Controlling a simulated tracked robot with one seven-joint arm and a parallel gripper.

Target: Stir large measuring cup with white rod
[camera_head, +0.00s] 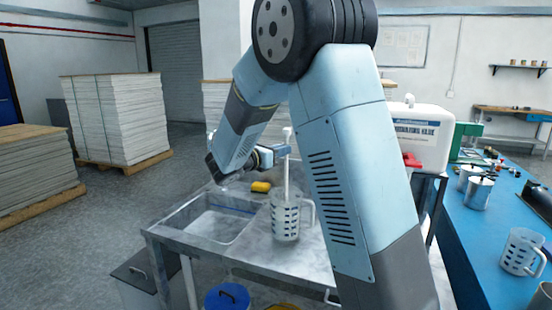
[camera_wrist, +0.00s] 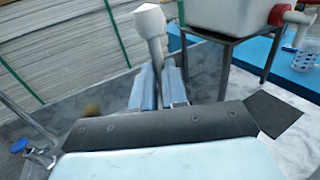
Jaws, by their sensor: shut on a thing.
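The large measuring cup (camera_head: 285,220), clear with dark markings and a handle on its right, stands upright on the metal sink table. The white rod (camera_head: 288,178) is upright, with its lower part going down into the cup's mouth; its lower end is hard to make out. My gripper (camera_head: 283,151) is shut on the rod's upper part, above the cup. In the wrist view my gripper's two fingers (camera_wrist: 158,88) close around the rod (camera_wrist: 152,30), whose wider white head sticks out beyond them. The cup is hidden in the wrist view.
A sink basin (camera_head: 208,224) lies left of the cup, with a yellow sponge (camera_head: 261,187) behind. A white glue tank (camera_head: 415,138) stands at right. The blue table (camera_head: 483,236) holds another measuring cup (camera_head: 521,251) and a metal pot (camera_head: 478,191). My arm hides part of the sink table.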

